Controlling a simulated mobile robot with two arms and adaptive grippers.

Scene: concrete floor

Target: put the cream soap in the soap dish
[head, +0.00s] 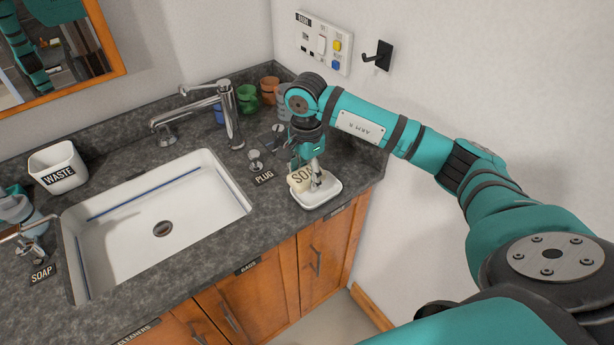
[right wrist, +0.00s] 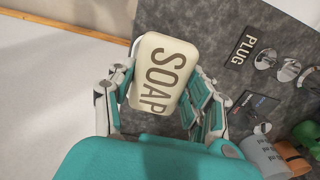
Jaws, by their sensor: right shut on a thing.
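The cream soap (head: 299,179) is a rounded block marked SOAP. My right gripper (head: 312,168) is shut on it, and the soap is tilted in the head view. In the right wrist view the soap (right wrist: 162,72) sits between the two fingers of the right gripper (right wrist: 160,100). The white soap dish (head: 327,194) stands on the counter directly under the gripper. Whether the soap touches the dish is unclear. In the right wrist view the soap hides nearly all of the dish. My left gripper is not clearly in view.
A white sink (head: 130,240) with a chrome faucet (head: 232,115) lies left of the dish. Chrome knobs by the PLUG label (head: 264,177) and several coloured cups (head: 247,98) are nearby. A waste bin (head: 58,168) stands far left. The wall is close on the right.

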